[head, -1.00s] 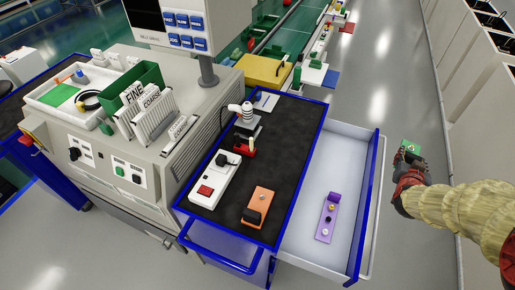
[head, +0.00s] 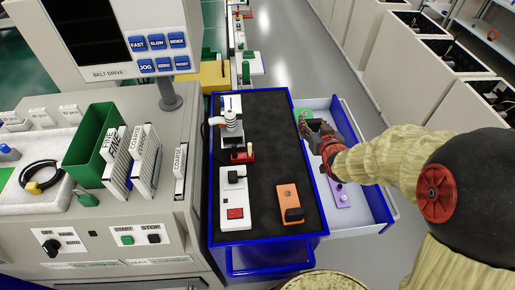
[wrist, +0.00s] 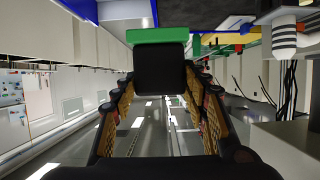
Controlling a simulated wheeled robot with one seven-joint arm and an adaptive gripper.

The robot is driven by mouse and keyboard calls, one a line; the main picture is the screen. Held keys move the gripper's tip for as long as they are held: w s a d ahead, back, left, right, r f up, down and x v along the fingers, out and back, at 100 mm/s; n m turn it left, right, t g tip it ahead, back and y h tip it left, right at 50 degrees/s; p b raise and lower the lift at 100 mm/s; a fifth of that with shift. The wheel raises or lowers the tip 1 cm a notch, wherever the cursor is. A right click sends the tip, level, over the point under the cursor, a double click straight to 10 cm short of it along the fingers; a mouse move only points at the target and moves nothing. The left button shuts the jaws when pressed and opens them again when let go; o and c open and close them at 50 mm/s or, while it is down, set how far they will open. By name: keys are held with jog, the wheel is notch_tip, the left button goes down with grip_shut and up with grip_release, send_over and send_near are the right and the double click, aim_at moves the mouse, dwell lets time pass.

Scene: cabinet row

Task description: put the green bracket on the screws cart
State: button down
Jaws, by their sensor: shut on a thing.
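My gripper (head: 311,126) is shut on the green bracket (head: 304,114), over the right side of the blue-framed cart (head: 214,190), near its open drawer. In the wrist view the green bracket (wrist: 152,35) shows as a green bar beyond a black block (wrist: 161,70) between my fingers. I cannot tell whether that block belongs to the bracket. The cart has a dark top (head: 265,150). No label on it can be read, so I cannot tell whether it is the screws cart. The gripper and arm hide part of the drawer.
On the cart top are an orange bracket (head: 289,203), a white box with a red switch (head: 235,200) and a white-and-grey device (head: 230,128). A purple bracket (head: 341,194) lies in the open drawer (head: 370,205). A grey machine stands left. The top's right middle is clear.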

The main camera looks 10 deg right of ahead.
jog(key=shift+a+f, duration=0.2)
jog(key=shift+a, duration=0.45)
jog(key=shift+a+f, duration=0.2)
jog(key=w+a+f+b, duration=0.3)
jog(key=w+a+f, duration=0.1)
jog(key=w, duration=0.3)
jog(key=b, duration=0.3)
send_over(277, 140)
jog(key=shift+d+f, duration=0.1)
jog(key=shift+f, duration=4.25)
jog(key=shift+f+b, duration=0.15)
jog(key=shift+b, duration=0.15)
jog(key=c, duration=1)
grip_release()
